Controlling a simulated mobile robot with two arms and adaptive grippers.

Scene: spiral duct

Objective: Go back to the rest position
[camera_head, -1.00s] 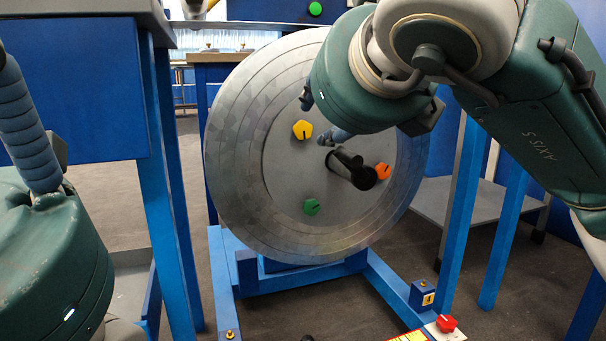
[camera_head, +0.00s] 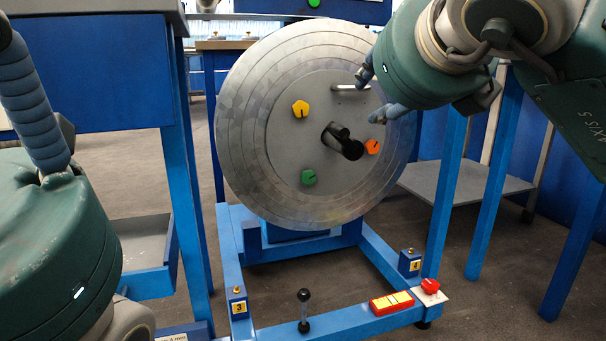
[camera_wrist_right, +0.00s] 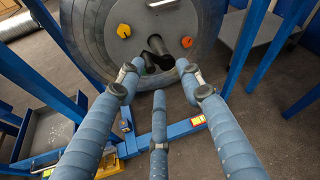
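My right gripper (camera_head: 378,92) is at the upper right of the head view, its fingers spread in front of the right part of a big grey disc (camera_head: 245,150). In the right wrist view the gripper (camera_wrist_right: 158,82) shows blue ribbed fingers apart with nothing between them. The disc's black handle (camera_head: 342,141) is clear of the fingers in the head view. My left arm (camera_head: 50,250) is at the left edge, with a blue ribbed finger (camera_head: 32,105) pointing up; its fingertips are out of frame.
The disc carries yellow (camera_head: 300,108), orange (camera_head: 372,147) and green (camera_head: 308,177) knobs. It stands on a blue frame (camera_head: 228,262) with a black lever (camera_head: 304,310) and a red knob (camera_head: 430,286). A blue table (camera_head: 100,80) is at left, a grey shelf (camera_head: 450,185) at right. Floor shows between them.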

